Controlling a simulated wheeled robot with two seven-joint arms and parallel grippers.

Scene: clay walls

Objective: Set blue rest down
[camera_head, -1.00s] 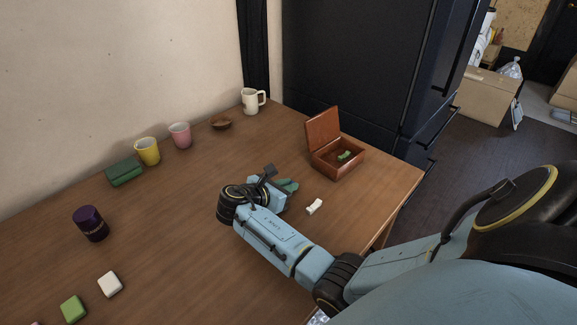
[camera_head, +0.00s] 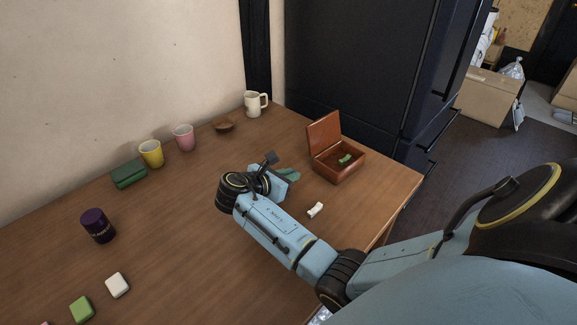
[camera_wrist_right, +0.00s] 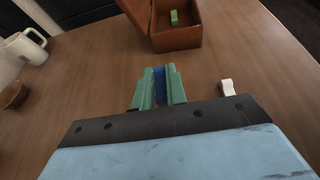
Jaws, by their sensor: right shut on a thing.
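My right gripper (camera_head: 289,174) is over the table in front of the open wooden box, with its green fingers pointing toward the box. The right wrist view shows its fingers (camera_wrist_right: 158,88) shut on the blue rest (camera_wrist_right: 159,84), a narrow dark-blue strip between them. In the head view the blue rest is hidden by the hand. I cannot tell whether it touches the table. The reddish-brown box (camera_head: 348,175) has its lid up, and a green rest (camera_head: 345,159) lies inside. A white rest (camera_head: 315,210) lies on the table, right of the gripper. My left gripper is out of view.
A cream mug (camera_head: 254,105), brown bowl (camera_head: 224,125), pink cup (camera_head: 184,138), yellow cup (camera_head: 151,154) and green case (camera_head: 129,174) line the wall side. A purple jar (camera_head: 98,225), white block (camera_head: 117,285) and green block (camera_head: 82,309) stand left. The middle table (camera_head: 180,225) is clear.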

